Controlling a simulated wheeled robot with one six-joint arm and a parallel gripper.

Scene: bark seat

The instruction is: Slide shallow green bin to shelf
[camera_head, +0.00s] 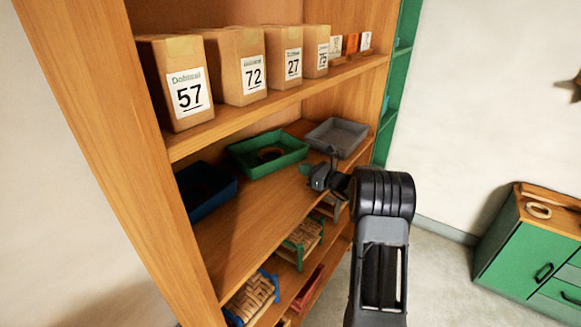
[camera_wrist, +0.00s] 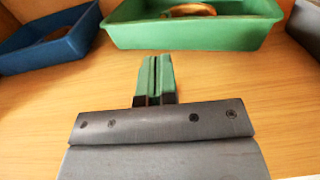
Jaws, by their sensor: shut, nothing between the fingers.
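The shallow green bin (camera_head: 246,157) sits on the middle wooden shelf (camera_head: 238,224), between a blue bin and a grey bin, with a round ring-like item inside. In the wrist view the green bin (camera_wrist: 197,35) is at the top centre, with a tan round item in it. My gripper (camera_head: 313,174) is over the front part of the shelf, to the right of and nearer than the green bin. In the wrist view my gripper's fingers (camera_wrist: 154,72) are shut and empty, pointing at the bin's front wall with a gap of bare wood between.
A blue bin (camera_head: 207,190) stands left and a grey bin (camera_head: 337,137) right of the green bin. Several numbered cardboard boxes (camera_head: 240,65) fill the shelf above. Woven baskets (camera_head: 252,297) sit below. A green cabinet (camera_head: 530,255) stands at right. The shelf front is bare.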

